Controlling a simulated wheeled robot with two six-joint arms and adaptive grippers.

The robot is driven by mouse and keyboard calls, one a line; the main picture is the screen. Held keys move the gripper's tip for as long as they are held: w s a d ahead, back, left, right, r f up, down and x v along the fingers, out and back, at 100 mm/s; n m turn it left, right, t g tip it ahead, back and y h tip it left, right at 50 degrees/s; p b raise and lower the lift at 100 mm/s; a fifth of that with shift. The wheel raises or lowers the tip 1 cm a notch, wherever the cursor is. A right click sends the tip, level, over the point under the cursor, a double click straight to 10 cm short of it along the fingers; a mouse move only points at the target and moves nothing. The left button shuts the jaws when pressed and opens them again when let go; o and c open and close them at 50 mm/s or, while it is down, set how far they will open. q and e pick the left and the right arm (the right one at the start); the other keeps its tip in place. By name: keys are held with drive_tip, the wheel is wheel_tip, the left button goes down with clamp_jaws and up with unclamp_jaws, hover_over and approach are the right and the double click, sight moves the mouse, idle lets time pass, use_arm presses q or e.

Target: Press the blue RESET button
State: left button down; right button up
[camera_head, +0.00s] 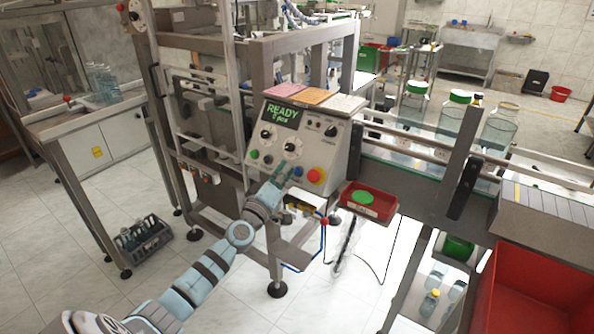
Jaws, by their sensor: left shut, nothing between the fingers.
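The control panel (312,148) stands in the middle of the head view, with a lit green display reading READY. The small blue button (298,171) sits low on the panel, left of the red stop button (315,176) on its yellow base. Its label is too small to read. My left gripper (285,174) is shut and empty, with its fingertips in front of the lower panel, just left of the blue button. I cannot tell whether they touch the panel. My right gripper is not in view.
A red tray (371,202) with a green cap stands right of the panel. Black knobs and a green button (254,154) are also on the panel. Capped jars (412,104) stand on the conveyor behind. A large red bin (530,290) is at the lower right.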

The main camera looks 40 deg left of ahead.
use_arm(q)
drive_tip(key=s+r+p, duration=0.1)
drive_tip(key=s, duration=0.1)
drive_tip(key=s+r+p, duration=0.1)
drive_tip(key=p, duration=0.1)
drive_tip(key=shift+s+r, duration=0.4)
idle(0.4)
